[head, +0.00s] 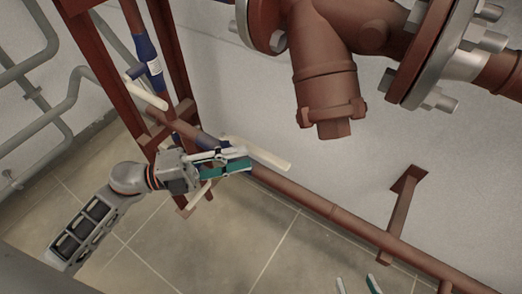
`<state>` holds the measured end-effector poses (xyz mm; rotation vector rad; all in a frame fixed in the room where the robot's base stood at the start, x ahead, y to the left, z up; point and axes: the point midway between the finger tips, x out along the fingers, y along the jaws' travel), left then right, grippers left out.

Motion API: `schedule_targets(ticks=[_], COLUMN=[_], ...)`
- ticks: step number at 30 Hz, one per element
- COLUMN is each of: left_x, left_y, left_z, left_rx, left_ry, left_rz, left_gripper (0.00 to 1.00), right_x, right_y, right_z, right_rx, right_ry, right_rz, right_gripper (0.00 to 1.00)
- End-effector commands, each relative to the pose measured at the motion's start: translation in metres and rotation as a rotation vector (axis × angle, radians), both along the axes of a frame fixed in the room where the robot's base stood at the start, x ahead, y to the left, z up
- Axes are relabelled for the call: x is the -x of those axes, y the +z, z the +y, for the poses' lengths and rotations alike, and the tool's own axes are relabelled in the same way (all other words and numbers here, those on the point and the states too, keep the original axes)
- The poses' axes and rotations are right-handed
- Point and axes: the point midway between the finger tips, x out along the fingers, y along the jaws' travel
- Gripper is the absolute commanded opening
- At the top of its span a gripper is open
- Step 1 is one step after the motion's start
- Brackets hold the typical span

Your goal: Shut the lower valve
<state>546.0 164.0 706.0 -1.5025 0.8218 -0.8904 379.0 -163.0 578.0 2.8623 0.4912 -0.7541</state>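The lower valve sits on the low rust-red pipe, its blue body partly hidden behind my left gripper. Its long cream lever (270,156) slants down to the right, roughly along the pipe. My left gripper (249,158) reaches in from the left, its fingertips just below the lever in the picture. Its two fingers are apart with nothing visible between them; whether they touch the lever I cannot tell. My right gripper (357,284) shows only as two separated fingertips at the bottom edge, over the floor, away from the valve.
An upper blue valve (148,52) with a cream lever (146,90) is on the upright pipe between red frame posts (104,70). A pale piece (202,192) shows below my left gripper. A large flanged pipe fitting (325,85) hangs upper right. A bracket (402,195) holds the low pipe (335,215).

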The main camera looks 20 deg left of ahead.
Motion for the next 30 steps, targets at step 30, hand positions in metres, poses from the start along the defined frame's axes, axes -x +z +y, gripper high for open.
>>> schedule_targets(ticks=[30], left_x=[-0.047], left_y=[-0.022], left_z=[-0.045], left_rx=[-0.108], left_ry=[0.014], left_rz=[-0.014], left_gripper=[0.28], right_x=[0.0], right_y=[0.0], right_z=[0.001], right_rx=[-0.011], right_ry=[-0.005], right_rz=[0.001], right_gripper=[0.4])
